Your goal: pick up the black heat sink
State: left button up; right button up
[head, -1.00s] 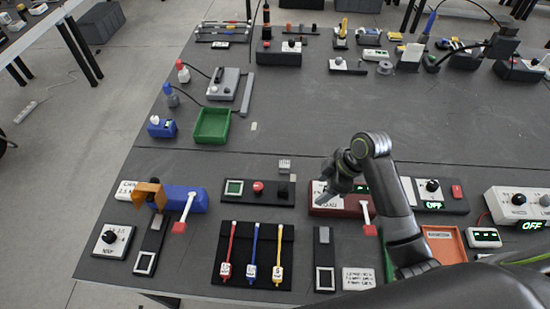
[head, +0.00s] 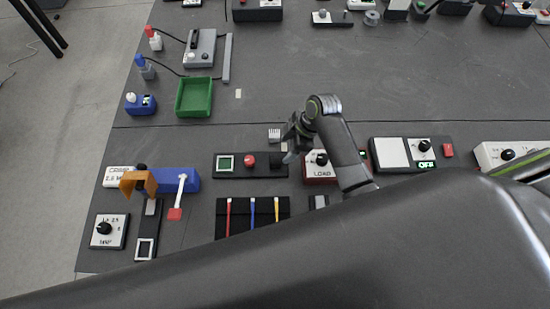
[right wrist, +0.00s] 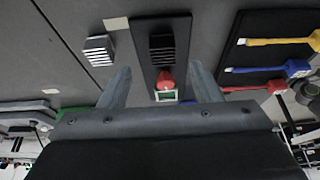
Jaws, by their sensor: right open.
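The black heat sink (head: 277,160) is a small finned block at the right end of a dark panel, partly beside my gripper in the head view. In the right wrist view the black heat sink (right wrist: 162,46) lies ahead, between the lines of my two fingers and beyond their tips. My right gripper (head: 289,146) is open and empty, just above the panel's right end. In the right wrist view both fingers of the right gripper (right wrist: 160,82) stand apart. My left gripper is not in view.
The dark panel (head: 238,172) also carries a red button (head: 249,160) and a green square display (head: 225,163). A silver finned block (head: 274,134) lies behind it. A red LOAD box (head: 319,171) stands close on the right. The table behind is mostly clear.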

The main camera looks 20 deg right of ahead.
aim_at(275, 159)
jog(key=shift+a+f, duration=0.25)
jog(key=shift+f, duration=0.35)
jog(key=shift+a+f, duration=0.25)
jog(key=x, duration=0.1)
jog(key=p+x, duration=0.1)
jog(key=x, duration=0.1)
jog(key=shift+a+r, duration=0.15)
jog(key=shift+a, duration=0.15)
jog(key=shift+p+x, duration=0.3)
jog(key=shift+x, duration=0.55)
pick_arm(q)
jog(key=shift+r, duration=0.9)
pick_arm(e)
jog(key=shift+c, duration=0.2)
jog(key=c, duration=1)
jog(key=shift+r, duration=0.15)
